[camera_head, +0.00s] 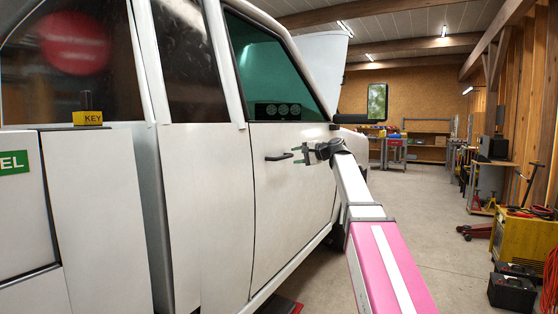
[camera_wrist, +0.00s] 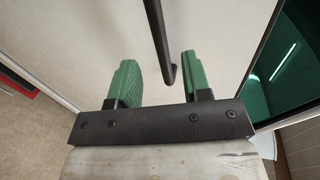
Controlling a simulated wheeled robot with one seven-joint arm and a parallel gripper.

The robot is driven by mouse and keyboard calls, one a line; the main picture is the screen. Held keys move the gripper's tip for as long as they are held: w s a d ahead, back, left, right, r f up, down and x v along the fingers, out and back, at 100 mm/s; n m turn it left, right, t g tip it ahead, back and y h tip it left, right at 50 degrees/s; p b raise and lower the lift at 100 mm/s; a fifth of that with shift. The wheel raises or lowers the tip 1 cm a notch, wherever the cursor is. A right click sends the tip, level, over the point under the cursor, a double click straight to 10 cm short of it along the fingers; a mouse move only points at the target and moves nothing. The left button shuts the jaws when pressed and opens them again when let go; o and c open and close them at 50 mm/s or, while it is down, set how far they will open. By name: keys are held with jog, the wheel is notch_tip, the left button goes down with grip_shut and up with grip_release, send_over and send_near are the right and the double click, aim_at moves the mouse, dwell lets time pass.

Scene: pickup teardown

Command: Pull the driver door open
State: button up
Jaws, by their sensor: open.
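The white driver door (camera_head: 285,195) is on the pickup's side in the head view and looks closed. Its black bar handle (camera_head: 279,156) sits below the window. My gripper (camera_head: 298,154) is just right of the handle, with its green fingers pointing toward it. In the wrist view, my gripper (camera_wrist: 158,75) is open, with a green finger on each side. The dark handle (camera_wrist: 158,45) runs down between the fingers, nearer the right one. I see no finger closed on it. The door's pale panel (camera_wrist: 80,45) fills the background.
A side mirror (camera_head: 377,102) stands out right of the door. The concrete floor (camera_head: 425,215) beside the truck is clear. A yellow cabinet (camera_head: 522,240) and dark boxes (camera_head: 511,290) stand at the right. Shelves (camera_head: 425,145) are at the back.

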aim_at(284, 157)
jog(key=x, duration=0.9)
jog(key=shift+a+f, duration=0.1)
